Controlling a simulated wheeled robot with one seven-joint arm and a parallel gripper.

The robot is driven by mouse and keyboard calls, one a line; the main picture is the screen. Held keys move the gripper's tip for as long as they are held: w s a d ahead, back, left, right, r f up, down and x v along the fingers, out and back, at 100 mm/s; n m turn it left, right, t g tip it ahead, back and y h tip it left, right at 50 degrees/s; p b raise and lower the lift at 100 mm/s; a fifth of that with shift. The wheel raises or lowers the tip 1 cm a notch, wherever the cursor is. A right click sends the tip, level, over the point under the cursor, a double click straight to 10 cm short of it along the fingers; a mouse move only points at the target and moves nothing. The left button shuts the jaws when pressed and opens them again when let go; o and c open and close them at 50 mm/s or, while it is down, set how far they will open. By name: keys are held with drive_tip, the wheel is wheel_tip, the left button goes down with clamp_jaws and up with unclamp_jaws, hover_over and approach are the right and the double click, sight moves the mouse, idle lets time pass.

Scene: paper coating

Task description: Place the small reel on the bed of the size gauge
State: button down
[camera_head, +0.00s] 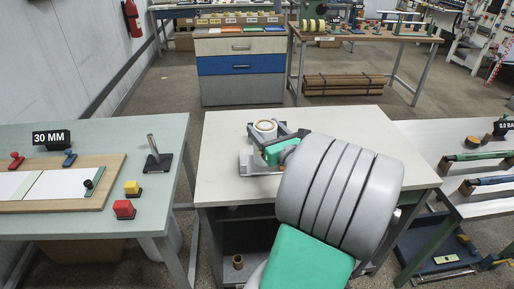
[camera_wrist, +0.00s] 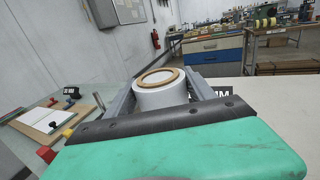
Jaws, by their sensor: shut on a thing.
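The small reel, a white roll with a brown ring around its top opening, is held upright between the two grey fingers of my gripper (camera_wrist: 161,92). The white side of the reel (camera_wrist: 160,99) shows in the wrist view. In the head view the reel (camera_head: 265,125) is over the middle white table, with my gripper (camera_head: 267,131) around it. A light grey metal piece (camera_head: 247,164), probably the size gauge, stands on that table just below my gripper. My gripper and arm hide much of it, and its bed cannot be made out. The gap under the reel is not clear.
The white tabletop (camera_head: 228,128) is bare to the left and behind. A dark sign (camera_wrist: 222,91) ending in "MM" is partly hidden behind a finger. The left table (camera_head: 150,226) holds a wooden board, stamps and a "30 MM" sign. A right bench (camera_head: 480,206) holds rollers.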

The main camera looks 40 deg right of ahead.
drive_tip(key=w+d+f, duration=0.5)
drive_tip(key=w+f, duration=0.4)
drive_tip(key=f, duration=0.2)
drive_tip(key=shift+w+d+f+b, duration=0.15)
drive_tip(key=shift+d+f+b, duration=0.15)
drive_tip(key=shift+f, duration=0.2)
drive_tip(key=shift+c, duration=1.6)
unclamp_jaws()
